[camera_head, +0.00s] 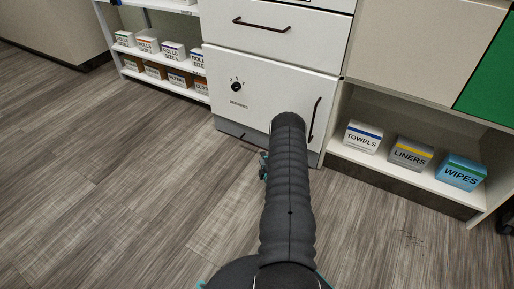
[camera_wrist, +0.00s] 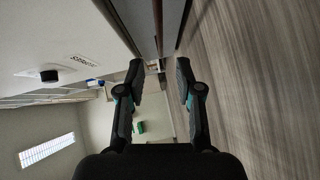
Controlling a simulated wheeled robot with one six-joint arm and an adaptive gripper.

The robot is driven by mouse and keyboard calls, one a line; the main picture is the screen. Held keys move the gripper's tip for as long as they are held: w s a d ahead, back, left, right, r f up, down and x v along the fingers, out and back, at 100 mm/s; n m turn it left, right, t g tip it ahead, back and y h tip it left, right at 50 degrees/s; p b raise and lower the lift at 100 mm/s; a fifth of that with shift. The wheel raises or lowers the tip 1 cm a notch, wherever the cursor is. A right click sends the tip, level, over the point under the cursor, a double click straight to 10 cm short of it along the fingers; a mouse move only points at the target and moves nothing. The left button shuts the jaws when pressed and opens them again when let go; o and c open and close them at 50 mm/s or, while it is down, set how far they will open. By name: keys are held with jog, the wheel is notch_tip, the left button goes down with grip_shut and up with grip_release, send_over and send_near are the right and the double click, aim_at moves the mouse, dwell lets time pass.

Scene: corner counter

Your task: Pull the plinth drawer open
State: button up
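The plinth drawer (camera_head: 228,127) is the low grey strip at the foot of the white cabinet, and it looks shut. A short dark handle (camera_head: 243,136) shows on its front, left of my arm; my arm hides the strip's middle. In the wrist view, turned on its side, a thin bar that looks like this handle (camera_wrist: 158,27) runs beside the dark plinth face (camera_wrist: 172,22). My gripper (camera_wrist: 160,68) is open, its two fingers apart on either side of the bar's line. Contact cannot be told. In the head view the gripper is mostly hidden behind my arm.
Above the plinth is a white door (camera_head: 221,84) with a dial and vertical handle (camera_head: 314,121). A drawer (camera_head: 275,40) is higher up. Shelves with boxes stand left (camera_head: 145,60) and right (camera_head: 375,165). The wood floor (camera_head: 110,190) in front is clear.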

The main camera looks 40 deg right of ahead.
jog(key=b+x, duration=0.1)
jog(key=x, duration=0.9)
jog(key=shift+w+d+b, duration=0.1)
jog(key=shift+w+b, duration=0.2)
grip_shut()
